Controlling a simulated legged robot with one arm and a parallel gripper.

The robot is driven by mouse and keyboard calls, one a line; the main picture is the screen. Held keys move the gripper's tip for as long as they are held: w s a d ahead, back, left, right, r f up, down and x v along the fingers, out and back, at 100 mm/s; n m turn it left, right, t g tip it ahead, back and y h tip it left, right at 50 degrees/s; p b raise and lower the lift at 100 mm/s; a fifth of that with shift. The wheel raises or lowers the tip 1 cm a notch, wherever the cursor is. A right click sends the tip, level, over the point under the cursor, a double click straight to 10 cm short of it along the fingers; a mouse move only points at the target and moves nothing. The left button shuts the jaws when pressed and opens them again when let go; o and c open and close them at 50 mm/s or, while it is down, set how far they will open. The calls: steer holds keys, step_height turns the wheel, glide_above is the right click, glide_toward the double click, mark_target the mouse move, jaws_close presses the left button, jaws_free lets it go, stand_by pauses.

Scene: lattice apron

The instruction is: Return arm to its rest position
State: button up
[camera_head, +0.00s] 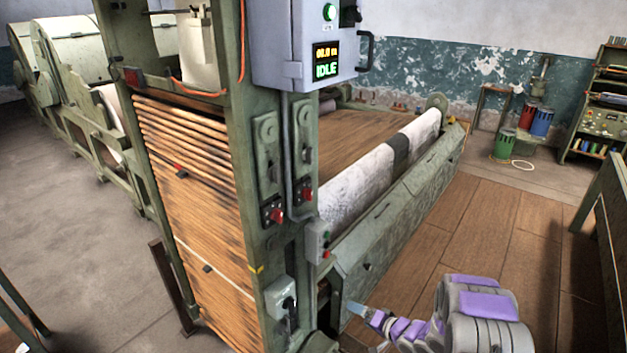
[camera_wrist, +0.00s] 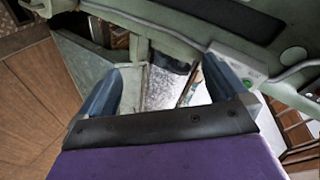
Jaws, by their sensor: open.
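My arm, grey with purple panels, reaches in from the lower right of the head view. Its gripper (camera_head: 357,310) is low beside the lower front corner of the green machine frame (camera_head: 270,240); I cannot tell whether it touches the frame. In the wrist view my gripper (camera_wrist: 160,88) has its two blue-grey fingers spread apart. Nothing is held between them. A speckled pale surface and a dark gap show beyond the fingers, and a green machine part (camera_wrist: 205,30) crosses close above them.
A control box (camera_head: 308,45) reading IDLE hangs on the machine post. A white roll with a dark band (camera_head: 350,185) lies along the green beam (camera_head: 400,205).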

steer(key=d+r+n+g+h, duration=0.1)
steer(key=d+r+h, duration=0.7)
steer(key=d+r, duration=0.3)
steer(key=s+d+r+g+h+b, duration=0.1)
steer(key=s+r+g+h, duration=0.2)
steer(key=s+r, duration=0.7)
steer(key=s+a+r+n+g+y, duration=0.1)
steer(key=s+a+r+g, duration=0.1)
steer(key=s, duration=1)
steer(key=s+a+r+n+g+y, duration=0.1)
steer(key=s+a+r+g, duration=0.2)
steer(key=s, duration=0.9)
steer(key=s+a+r+n+g, duration=0.1)
steer(key=s+a+r+g, duration=0.1)
steer(key=s+a+r, duration=0.3)
steer(key=s+a, duration=0.4)
steer(key=s, duration=0.3)
steer(key=shift+s+r+n+g+y+b, duration=0.2)
steer(key=shift+n+g+y+b, duration=0.1)
steer(key=shift+n+y+b, duration=0.1)
steer(key=shift+w, duration=0.1)
